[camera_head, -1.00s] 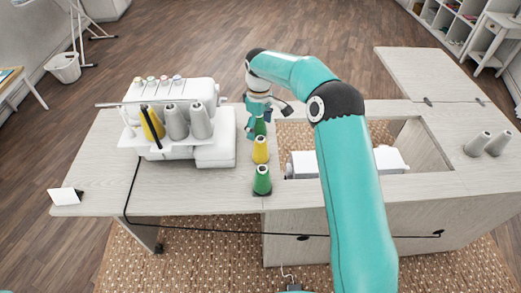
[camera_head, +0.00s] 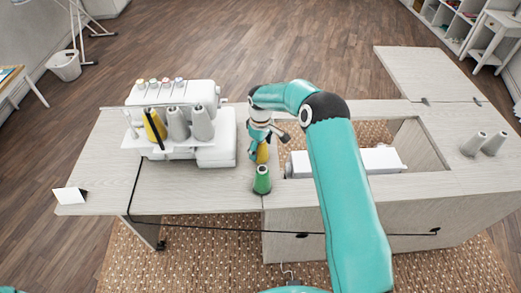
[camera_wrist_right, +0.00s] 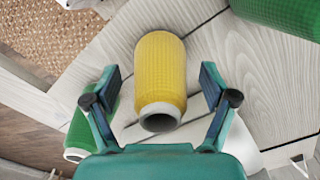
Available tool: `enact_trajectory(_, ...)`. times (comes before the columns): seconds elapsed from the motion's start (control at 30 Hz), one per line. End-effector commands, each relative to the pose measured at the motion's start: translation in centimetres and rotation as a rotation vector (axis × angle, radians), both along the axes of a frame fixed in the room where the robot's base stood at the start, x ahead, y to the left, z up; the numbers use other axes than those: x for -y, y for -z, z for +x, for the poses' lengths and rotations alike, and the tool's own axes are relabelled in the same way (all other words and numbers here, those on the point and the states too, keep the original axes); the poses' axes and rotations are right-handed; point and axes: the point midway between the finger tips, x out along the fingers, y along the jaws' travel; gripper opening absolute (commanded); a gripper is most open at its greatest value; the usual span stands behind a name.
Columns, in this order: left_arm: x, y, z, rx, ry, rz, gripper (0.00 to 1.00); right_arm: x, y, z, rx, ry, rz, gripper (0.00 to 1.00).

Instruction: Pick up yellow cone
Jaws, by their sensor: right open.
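The yellow cone (camera_head: 263,153) stands on the cabinet top between two green cones, partly covered by my right gripper (camera_head: 258,152) in the head view. In the right wrist view, the yellow cone (camera_wrist_right: 160,75) lies between the two spread fingers of my right gripper (camera_wrist_right: 159,74). The fingers are open on either side, with a gap visible to each side of the cone. My left gripper is not in view.
A green cone (camera_head: 262,180) stands just in front. Another green cone (camera_wrist_right: 82,132) shows left in the wrist view, and one at upper right. A white sewing machine (camera_head: 215,150) with grey cones and another yellow cone (camera_head: 155,125) stands left. Two grey cones (camera_head: 485,143) stand far right.

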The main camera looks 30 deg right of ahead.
Motion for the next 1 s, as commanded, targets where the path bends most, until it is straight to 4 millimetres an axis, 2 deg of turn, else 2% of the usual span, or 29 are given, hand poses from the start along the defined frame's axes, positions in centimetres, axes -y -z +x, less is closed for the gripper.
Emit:
enact_trajectory(0.07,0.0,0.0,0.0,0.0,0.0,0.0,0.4,0.0,0.0,0.0,0.0,0.0,0.0,0.84)
enact_trajectory(0.1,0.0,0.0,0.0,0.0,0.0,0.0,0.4,0.0,0.0,0.0,0.0,0.0,0.0,0.81)
enact_trajectory(0.4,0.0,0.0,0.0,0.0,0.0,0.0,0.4,0.0,0.0,0.0,0.0,0.0,0.0,0.31)
enact_trajectory(0.5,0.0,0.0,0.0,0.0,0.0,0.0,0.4,0.0,-0.1,0.0,0.001,0.0,0.0,0.18)
enact_trajectory(0.83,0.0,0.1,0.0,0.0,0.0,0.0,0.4,0.0,-0.4,0.1,0.002,-0.001,0.0,0.18)
enact_trajectory(1.0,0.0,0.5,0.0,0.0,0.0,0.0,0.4,0.0,-1.6,0.2,0.004,-0.001,-0.001,0.18)
